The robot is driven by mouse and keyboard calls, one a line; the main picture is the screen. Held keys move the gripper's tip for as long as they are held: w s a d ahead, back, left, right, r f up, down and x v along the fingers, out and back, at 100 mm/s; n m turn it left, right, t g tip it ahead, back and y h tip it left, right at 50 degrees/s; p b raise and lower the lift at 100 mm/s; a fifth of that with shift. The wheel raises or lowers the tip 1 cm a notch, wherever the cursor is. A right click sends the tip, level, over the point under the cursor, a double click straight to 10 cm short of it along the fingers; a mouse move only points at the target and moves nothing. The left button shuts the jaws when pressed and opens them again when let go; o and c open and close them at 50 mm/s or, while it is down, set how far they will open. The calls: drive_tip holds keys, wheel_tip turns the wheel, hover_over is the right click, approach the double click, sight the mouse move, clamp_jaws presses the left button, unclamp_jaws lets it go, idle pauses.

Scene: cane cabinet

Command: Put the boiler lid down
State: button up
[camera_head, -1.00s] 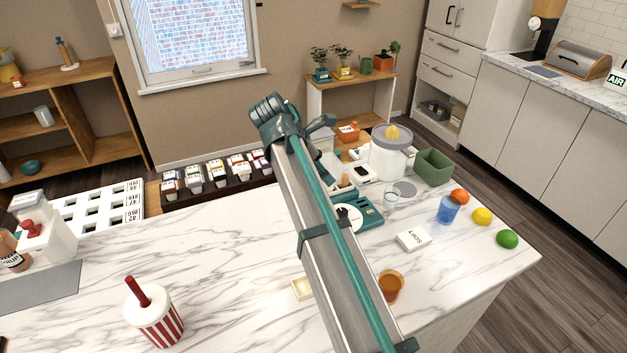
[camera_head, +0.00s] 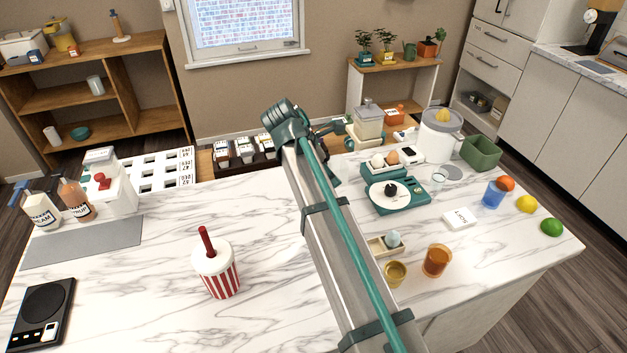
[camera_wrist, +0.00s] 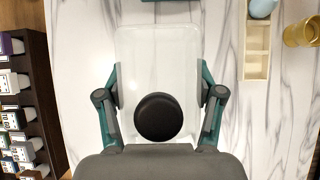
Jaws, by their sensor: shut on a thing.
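The boiler lid (camera_wrist: 135,65) is a clear rectangular cover with a round black knob (camera_wrist: 159,117). In the wrist view my gripper (camera_wrist: 160,90) is shut on it, one teal finger at each side. Pale marble shows through and around the lid; its height above the counter is unclear. In the head view my arm hides the lid and most of my gripper. The teal boiler (camera_head: 370,172) stands right of my arm, uncovered, with eggs (camera_head: 392,157) in it. A teal edge (camera_wrist: 165,1) shows at the top of the wrist view.
A wooden tray (camera_wrist: 257,68) with a pale blue egg (camera_wrist: 262,8) and an amber cup (camera_wrist: 303,32) lie to the right. A dark rack (camera_wrist: 38,110) borders the counter at left. A striped cup (camera_head: 217,272) stands left of my arm, with clear marble around it.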

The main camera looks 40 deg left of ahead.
drive_tip(key=w+a+f+p, duration=0.1)
drive_tip(key=a+f, duration=0.1)
drive_tip(key=w+a+f, duration=0.2)
drive_tip(key=f, duration=0.1)
drive_tip(key=w+a+f+p, duration=0.1)
drive_tip(key=w+a+f, duration=0.1)
drive_tip(key=a, duration=0.1)
drive_tip(key=shift+w+f+p, duration=0.2)
drive_tip(key=shift+w+p, duration=0.05)
drive_tip(key=shift+p, duration=0.05)
drive_tip(key=shift+a+f+p, duration=0.1)
drive_tip(key=shift+f+p, duration=0.65)
drive_tip(key=shift+f, duration=0.95)
drive_tip(key=shift+f, duration=0.1)
drive_tip(key=o, duration=1.2)
drive_tip(key=shift+c, duration=0.2)
drive_tip(key=b+v, duration=0.3)
drive_tip(key=v, duration=0.9)
